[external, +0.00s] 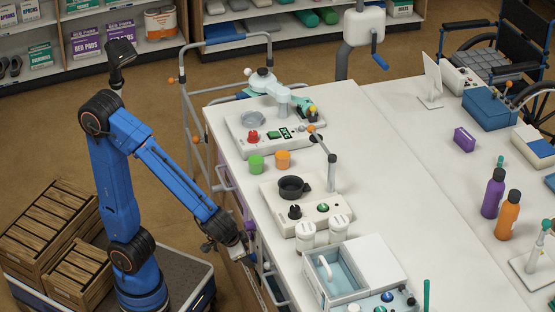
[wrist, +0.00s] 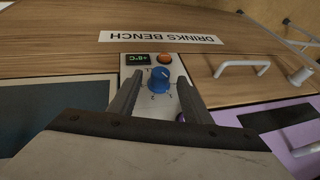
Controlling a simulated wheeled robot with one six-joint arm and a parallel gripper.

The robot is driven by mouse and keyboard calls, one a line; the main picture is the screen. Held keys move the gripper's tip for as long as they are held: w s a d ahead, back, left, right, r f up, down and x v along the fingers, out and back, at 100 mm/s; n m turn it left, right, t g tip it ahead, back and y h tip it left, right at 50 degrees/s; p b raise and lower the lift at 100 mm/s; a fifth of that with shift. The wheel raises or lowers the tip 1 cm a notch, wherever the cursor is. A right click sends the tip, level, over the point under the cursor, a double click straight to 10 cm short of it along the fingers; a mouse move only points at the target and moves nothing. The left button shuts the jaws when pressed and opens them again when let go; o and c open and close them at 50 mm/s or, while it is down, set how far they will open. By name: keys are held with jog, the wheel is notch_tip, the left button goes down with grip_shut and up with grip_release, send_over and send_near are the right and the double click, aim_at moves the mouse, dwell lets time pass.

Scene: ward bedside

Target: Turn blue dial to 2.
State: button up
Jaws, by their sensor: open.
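The blue dial (wrist: 159,80) sits on a pale control panel (wrist: 153,62) in the wrist view. A light mark on the dial points to the upper right of the picture. Small marks surround the dial, too small to read. My gripper (wrist: 160,75) is open, with one finger on each side of the dial. I cannot tell whether either finger touches it. In the external view my gripper (external: 238,250) is low at the bench's left side, and the dial is hidden there.
The panel also has a green readout (wrist: 138,59) and an orange button (wrist: 164,58). An upside-down "DRINKS BENCH" label (wrist: 160,37) is beyond it. A white handle (wrist: 242,67) is to the right. A walking frame (external: 190,110) stands by the bench (external: 380,150).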

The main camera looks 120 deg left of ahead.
jog(key=shift+x, duration=0.85)
jog(key=c, duration=1)
jog(key=shift+c, duration=0.2)
jog(key=shift+y, duration=0.3)
jog(key=g+y, duration=0.2)
jog(key=m+g+y, duration=0.1)
jog(key=shift+w+d+f, duration=0.3)
jog(key=shift+w+d, duration=0.05)
jog(key=shift+w+d+f+m+g+y, duration=0.15)
jog(key=shift+m+g+y, duration=0.15)
jog(key=shift+g+y, duration=0.45)
jog(key=shift+s+f+m+g+y, duration=0.15)
jog(key=shift+m+g+y, duration=0.25)
jog(key=shift+y, duration=0.6)
jog(key=shift+w+d+f+m+g+y, duration=0.1)
jog(key=shift+w+f+m+g+y, duration=0.1)
jog(key=shift+g+y, duration=0.6)
